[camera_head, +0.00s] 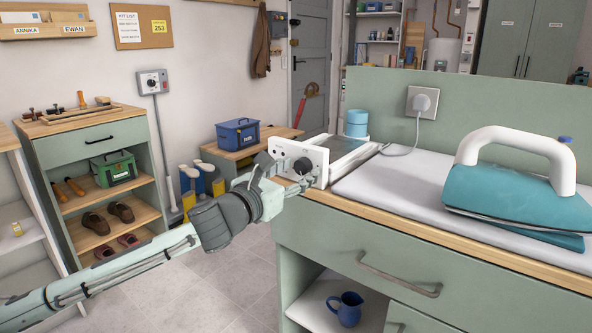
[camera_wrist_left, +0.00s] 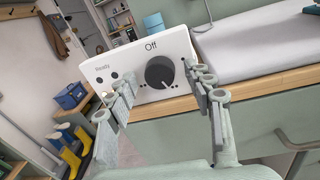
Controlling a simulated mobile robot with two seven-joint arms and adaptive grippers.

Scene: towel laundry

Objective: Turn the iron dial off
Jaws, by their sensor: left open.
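The iron's control box is a white panel (camera_head: 287,148) at the left end of the counter, and it also shows in the left wrist view (camera_wrist_left: 118,66). Its round dark dial (camera_wrist_left: 160,72) sits under the word "Off"; I cannot surely read where it points. In the head view the dial (camera_head: 303,166) is partly covered by my gripper. My left gripper (camera_head: 284,172) is open in front of the panel. In the left wrist view its fingers (camera_wrist_left: 161,93) stand on either side of the dial; contact is unclear. My right gripper is not in view. The teal iron (camera_head: 510,190) rests on the right.
The pale ironing pad (camera_head: 395,185) covers the wood-edged counter. A light-blue cup (camera_head: 356,123) stands behind the panel, near a plugged wall socket (camera_head: 422,101). A blue toolbox (camera_head: 237,134) sits on a low bench. A drawer handle (camera_head: 398,276) sticks out below the counter.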

